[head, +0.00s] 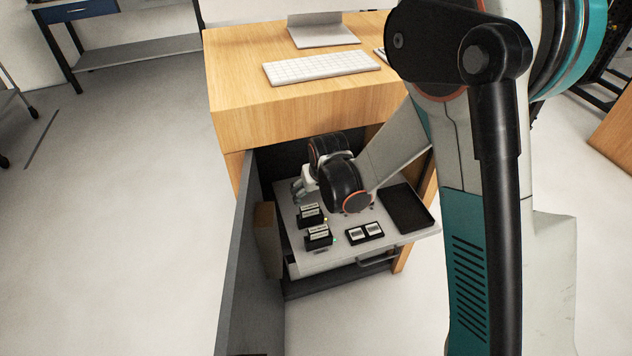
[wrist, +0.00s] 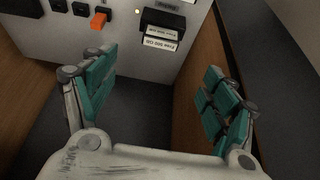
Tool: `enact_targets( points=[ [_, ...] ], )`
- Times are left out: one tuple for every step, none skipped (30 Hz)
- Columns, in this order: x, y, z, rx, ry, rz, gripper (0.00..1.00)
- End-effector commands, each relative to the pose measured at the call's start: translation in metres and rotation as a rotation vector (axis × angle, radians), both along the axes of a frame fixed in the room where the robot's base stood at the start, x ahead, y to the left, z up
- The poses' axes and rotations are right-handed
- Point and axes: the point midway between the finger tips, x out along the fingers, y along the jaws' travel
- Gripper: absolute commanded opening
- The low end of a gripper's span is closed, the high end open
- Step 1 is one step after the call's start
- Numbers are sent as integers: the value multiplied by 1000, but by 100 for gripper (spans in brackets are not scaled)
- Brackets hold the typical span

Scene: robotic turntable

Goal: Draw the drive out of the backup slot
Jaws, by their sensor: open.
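Two small black docks stand on the light grey pull-out shelf (head: 345,247) in the head view, the rear dock (head: 310,216) and the front dock (head: 318,238), each with pale-labelled drives in it. In the wrist view one dock (wrist: 163,20) at the top holds drives with white labels reading "Free 500 GB" (wrist: 160,42). I cannot read which slot is the backup one. My gripper (head: 298,188) is at the left rear of the shelf, behind the docks. In the wrist view my gripper (wrist: 158,100) is open, with nothing between its teal-padded fingers.
An empty black tray (head: 407,208) and a flat black holder with two white-labelled pieces (head: 365,233) lie right of the docks. An orange piece (wrist: 98,20) and several small black pieces show at the wrist view's upper left. The open cabinet door (head: 250,270) is close at left.

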Motion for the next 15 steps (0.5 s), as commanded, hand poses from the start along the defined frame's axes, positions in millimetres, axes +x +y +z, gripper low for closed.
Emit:
enact_targets(
  points=[
    [1, 1, -3, 0, 1, 1, 78],
    [1, 2, -5, 0, 2, 2, 78],
    [2, 2, -8, 0, 2, 2, 78],
    [3, 2, -10, 0, 2, 2, 78],
    [3, 3, -12, 0, 2, 2, 78],
    [5, 3, -17, 0, 2, 2, 78],
    [7, 3, -20, 0, 2, 2, 78],
    [8, 4, -24, 0, 2, 2, 78],
    [10, 4, -31, 0, 2, 2, 78],
    [12, 5, -36, 0, 2, 2, 78],
    [14, 5, -41, 0, 2, 2, 78],
    [17, 6, -48, 0, 2, 2, 78],
    [19, 7, -53, 0, 2, 2, 78],
    [21, 7, -58, 0, 2, 1, 78],
    [24, 8, -64, 0, 2, 2, 78]
  ],
)
